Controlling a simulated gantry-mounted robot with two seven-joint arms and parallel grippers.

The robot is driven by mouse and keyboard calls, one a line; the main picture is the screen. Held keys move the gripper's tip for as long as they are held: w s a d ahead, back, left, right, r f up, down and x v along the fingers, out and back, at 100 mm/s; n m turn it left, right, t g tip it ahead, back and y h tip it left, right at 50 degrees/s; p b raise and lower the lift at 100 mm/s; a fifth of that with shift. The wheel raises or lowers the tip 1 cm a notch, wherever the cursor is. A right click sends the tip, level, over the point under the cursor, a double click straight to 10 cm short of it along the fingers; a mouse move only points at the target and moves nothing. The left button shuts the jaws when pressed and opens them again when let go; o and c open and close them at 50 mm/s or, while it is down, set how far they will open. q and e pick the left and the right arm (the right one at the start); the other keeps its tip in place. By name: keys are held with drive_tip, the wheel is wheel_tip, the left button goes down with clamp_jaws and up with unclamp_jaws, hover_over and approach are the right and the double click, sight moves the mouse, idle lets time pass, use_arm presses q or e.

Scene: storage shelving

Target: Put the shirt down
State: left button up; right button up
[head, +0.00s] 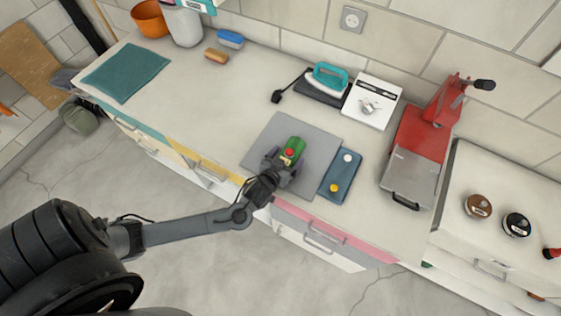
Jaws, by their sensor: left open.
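No item is clearly recognisable as a shirt. A flat grey square (262,137) lies on the counter; I cannot tell whether it is folded cloth or a mat. A flat teal cloth (125,72) lies at the counter's left end. My left gripper (284,160) is over the grey square with its fingers apart. My right gripper is out of view.
A blue tray (341,175) with two round pieces lies right of the square. An iron (327,78), a white device (372,101) and a red press (417,143) stand behind and right. The counter (200,90) between teal cloth and grey square is clear.

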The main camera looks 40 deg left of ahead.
use_arm(q)
drive_tip(key=shift+s+d+r, duration=0.1)
drive_tip(key=shift+s+r, duration=0.05)
drive_tip(key=shift+s, duration=0.15)
drive_tip(key=b+v, duration=0.1)
drive_tip(key=v, duration=0.9)
drive_tip(key=shift+s+d+r, duration=0.1)
drive_tip(key=shift+s+r, duration=0.05)
drive_tip(key=shift+s+d, duration=0.15)
drive_tip(key=shift+s, duration=0.05)
drive_tip(key=s+d+m+g+h, duration=0.3)
drive_tip(key=s+d+m+g, duration=0.2)
drive_tip(key=s+g, duration=0.4)
drive_tip(key=shift+s+d+r+g+h, duration=0.3)
drive_tip(key=shift+s+d+r+h, duration=0.15)
drive_tip(key=shift+s, duration=0.55)
